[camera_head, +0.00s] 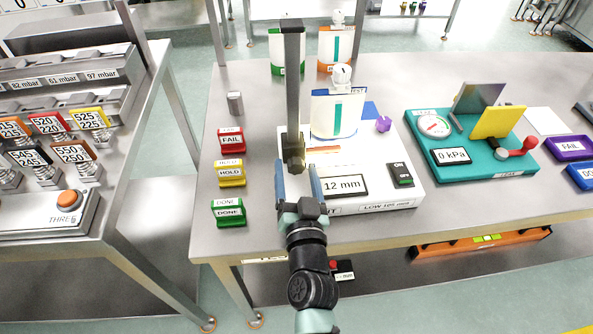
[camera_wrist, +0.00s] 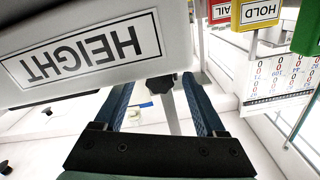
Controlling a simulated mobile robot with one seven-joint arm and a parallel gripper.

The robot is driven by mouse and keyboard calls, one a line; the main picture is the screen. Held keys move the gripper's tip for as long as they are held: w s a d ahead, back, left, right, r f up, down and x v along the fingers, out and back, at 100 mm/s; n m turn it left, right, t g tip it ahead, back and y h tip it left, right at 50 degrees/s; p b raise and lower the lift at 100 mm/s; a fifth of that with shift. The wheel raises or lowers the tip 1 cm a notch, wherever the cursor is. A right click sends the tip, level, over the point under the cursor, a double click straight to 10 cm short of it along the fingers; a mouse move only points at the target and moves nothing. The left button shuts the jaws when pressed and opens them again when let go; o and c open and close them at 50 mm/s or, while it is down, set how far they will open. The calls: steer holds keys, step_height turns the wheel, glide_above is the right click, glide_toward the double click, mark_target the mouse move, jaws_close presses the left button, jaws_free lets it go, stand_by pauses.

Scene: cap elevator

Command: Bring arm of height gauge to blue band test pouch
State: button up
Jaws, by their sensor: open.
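The height gauge has a white base (camera_head: 375,195) with a display reading 12 mm (camera_head: 344,186) and a grey upright bar (camera_head: 292,90). A dark knob-like part (camera_head: 294,160) is at the bar's lower end; a dark knob (camera_wrist: 160,83) also shows between my fingers in the wrist view. The blue band pouch (camera_head: 336,115) stands upright on the gauge, right of the bar. My gripper (camera_head: 298,180) is open at the front of the gauge, its fingers either side of the dark part. Whether they touch it, I cannot tell. The wrist view shows the HEIGHT label (camera_wrist: 85,50) upside down.
Red FAIL (camera_head: 231,139), yellow HOLD (camera_head: 230,172) and green DONE (camera_head: 228,211) blocks stand left of the gauge. A teal pressure device (camera_head: 465,165) is at right. Green-band (camera_head: 279,50) and orange-band (camera_head: 334,48) pouches stand behind. Another bench is at left.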

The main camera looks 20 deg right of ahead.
jaws_close()
step_height(320, 180, up, 11)
steer(key=p, duration=1)
steer(key=shift+f, duration=0.2)
jaws_free()
steer(key=shift+f, duration=0.1)
steer(key=shift+s, duration=0.1)
steer(key=b+v, duration=0.2)
steer(key=v, duration=1)
steer(key=shift+s+b, duration=0.35)
steer(key=shift+s, duration=0.05)
